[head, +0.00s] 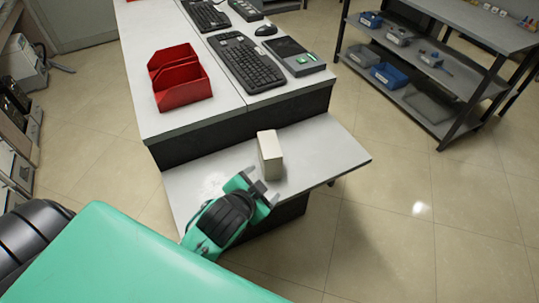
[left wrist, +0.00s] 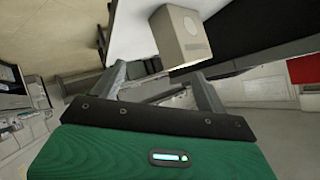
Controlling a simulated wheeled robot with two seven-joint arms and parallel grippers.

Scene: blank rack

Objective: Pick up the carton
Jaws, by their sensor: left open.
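The carton (head: 270,155) is a small pale cream box standing upright on a low light-grey shelf (head: 325,160) at the front of the workbench. My left gripper (head: 261,185) is just in front of the carton in the head view, its jaws apart and empty. In the left wrist view the carton (left wrist: 180,37) shows beyond the fingers (left wrist: 160,88), nearer the right finger, and is not between them. Whether a finger touches it I cannot tell. My right gripper is not in view.
Behind the shelf stands a higher white workbench (head: 160,125) with a red bin (head: 182,92), keyboards (head: 245,62) and a mouse (head: 266,30). A dark-framed rack (head: 460,80) with blue bins stands at the right. The tiled floor between is clear.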

